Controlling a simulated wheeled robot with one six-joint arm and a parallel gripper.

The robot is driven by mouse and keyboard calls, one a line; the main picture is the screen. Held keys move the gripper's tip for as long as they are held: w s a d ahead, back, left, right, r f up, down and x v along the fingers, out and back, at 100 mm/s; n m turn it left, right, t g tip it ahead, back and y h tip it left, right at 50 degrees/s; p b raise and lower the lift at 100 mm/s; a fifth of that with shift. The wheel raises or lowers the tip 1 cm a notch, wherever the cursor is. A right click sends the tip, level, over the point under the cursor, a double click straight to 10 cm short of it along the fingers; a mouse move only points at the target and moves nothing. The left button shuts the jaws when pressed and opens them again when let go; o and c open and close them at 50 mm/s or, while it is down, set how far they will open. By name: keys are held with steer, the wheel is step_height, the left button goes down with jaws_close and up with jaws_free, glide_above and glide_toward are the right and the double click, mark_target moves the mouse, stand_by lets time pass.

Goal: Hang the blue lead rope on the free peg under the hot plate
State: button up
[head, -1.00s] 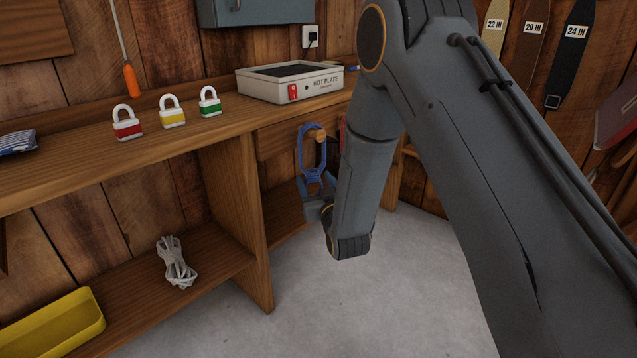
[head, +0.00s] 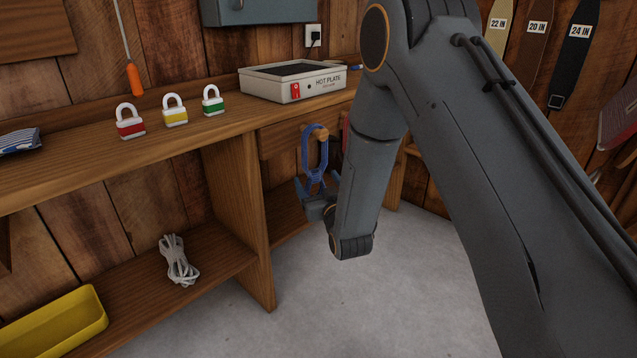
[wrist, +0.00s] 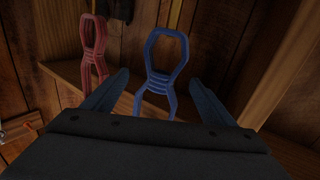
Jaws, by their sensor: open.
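The blue lead rope (head: 315,158) hangs as a loop on a wooden peg (head: 320,133) on the board under the hot plate (head: 293,81). It also shows upright in the wrist view (wrist: 149,52), with its bound middle between my fingers. My gripper (head: 317,181) is open at the rope's lower part, one finger on each side. The wrist view shows both fingers (wrist: 158,80) spread with gaps to the rope. The rope's lower end is partly hidden behind the gripper body.
A red rope (wrist: 92,45) hangs to the left in the wrist view. Red, yellow and green padlocks (head: 175,110) stand on the bench top (head: 150,150). A white cord bundle (head: 178,260) and a yellow tray (head: 55,325) sit on the lower shelf. Grey floor is clear in front.

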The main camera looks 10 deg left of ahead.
steer(key=s+d+r+g+h+p, duration=0.1)
steer(key=s+d+r+g+h, duration=0.35)
steer(key=s, duration=1.05)
steer(key=s+r+n+g+y, duration=0.1)
steer(key=s+g, duration=0.6)
steer(key=s, duration=0.9)
steer(key=s+d+r+g+h+p, duration=0.1)
steer(key=s+d+r+g+h, duration=0.3)
steer(key=s, duration=1.1)
steer(key=d+r+m+p, duration=0.3)
steer(key=d+r+p, duration=0.6)
steer(key=r+p, duration=0.3)
steer(key=d+r+m+g+p, duration=0.1)
steer(key=d+r+m+p, duration=0.2)
steer(key=d+r+p, duration=0.7)
step_height(320, 180, up, 3)
steer(key=p, duration=0.9)
steer(key=shift+s+r+y+p, duration=0.15)
steer(key=shift+s+y+p, duration=0.15)
steer(key=shift+s+y, duration=0.1)
